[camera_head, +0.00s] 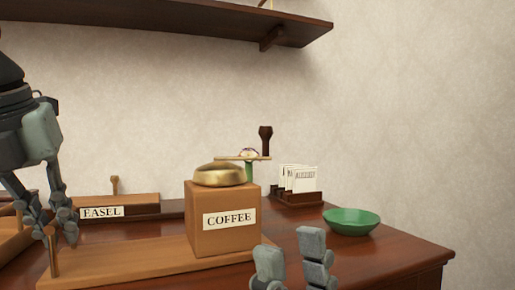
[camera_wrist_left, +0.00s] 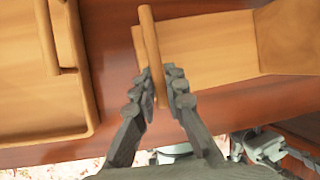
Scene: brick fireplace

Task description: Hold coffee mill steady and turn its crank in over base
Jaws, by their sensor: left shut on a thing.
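The coffee mill is a wooden box (camera_head: 225,222) labelled COFFEE with a brass dome (camera_head: 219,174) on top. It stands upright on a long wooden base board (camera_head: 130,263), whose end also shows in the left wrist view (camera_wrist_left: 215,50). A thin bar (camera_head: 243,158) with a dark upright knob (camera_head: 265,138) sticks out to the right above the box, apparently the crank. My left gripper (camera_head: 56,238) is shut on a wooden peg (camera_wrist_left: 149,40) at the board's left end. My right gripper (camera_head: 292,268) is low in front of the box's right side, fingers apart and empty.
A green bowl (camera_head: 351,221) and a rack of cards (camera_head: 298,182) stand to the right on the dark table (camera_head: 385,255). A box labelled EASEL (camera_head: 120,205) is behind at left. A wooden tray (camera_wrist_left: 45,135) lies left of the peg. A shelf (camera_head: 190,18) hangs above.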

